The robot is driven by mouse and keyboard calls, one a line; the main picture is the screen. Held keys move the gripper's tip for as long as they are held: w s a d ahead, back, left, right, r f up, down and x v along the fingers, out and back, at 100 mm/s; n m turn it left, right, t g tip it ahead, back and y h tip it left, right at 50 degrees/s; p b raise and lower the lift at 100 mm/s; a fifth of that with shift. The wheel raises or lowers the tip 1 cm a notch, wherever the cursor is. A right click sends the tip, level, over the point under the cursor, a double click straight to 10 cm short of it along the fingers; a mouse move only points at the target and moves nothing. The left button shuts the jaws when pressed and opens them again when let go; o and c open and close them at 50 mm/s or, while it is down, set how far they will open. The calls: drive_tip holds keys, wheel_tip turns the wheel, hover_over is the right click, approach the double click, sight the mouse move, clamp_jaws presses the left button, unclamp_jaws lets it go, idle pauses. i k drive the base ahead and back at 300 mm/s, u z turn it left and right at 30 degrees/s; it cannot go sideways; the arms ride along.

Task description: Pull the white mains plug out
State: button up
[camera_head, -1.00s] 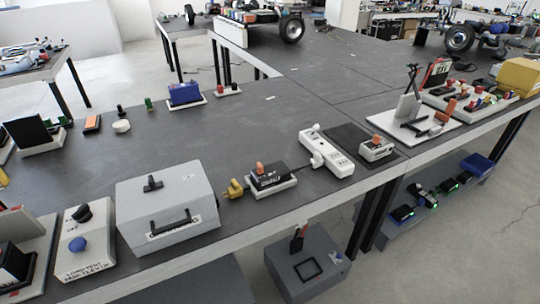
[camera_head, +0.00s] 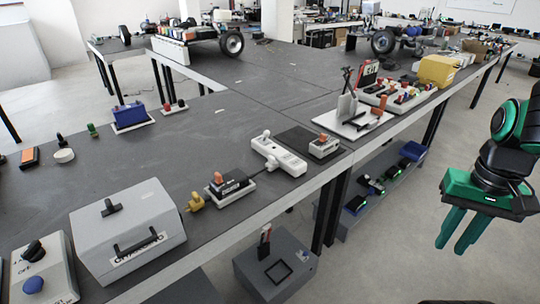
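A white power strip (camera_head: 288,160) lies on the grey table near its front edge. A small white plug-like piece (camera_head: 272,161) sits at its left side, where a dark cable from the black device (camera_head: 230,184) meets it. A second white knob-like piece (camera_head: 266,134) stands at the strip's far end. I cannot tell for sure which is the mains plug; both look seated on the strip. My gripper (camera_head: 452,249) has green fingers, spread apart with nothing between them. It hangs at the right, over the floor beyond the table edge, well away from the strip.
A yellow plug (camera_head: 196,201) lies left of the black device. A small grey box with an orange knob (camera_head: 323,146) stands right of the strip on a dark mat. A grey case (camera_head: 128,231) is at the left. A low shelf (camera_head: 385,180) and grey box (camera_head: 275,265) sit below.

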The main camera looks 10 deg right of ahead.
sight(272, 164)
drive_tip(key=u, duration=0.05)
drive_tip(key=i, duration=1)
drive_tip(key=z, duration=0.1)
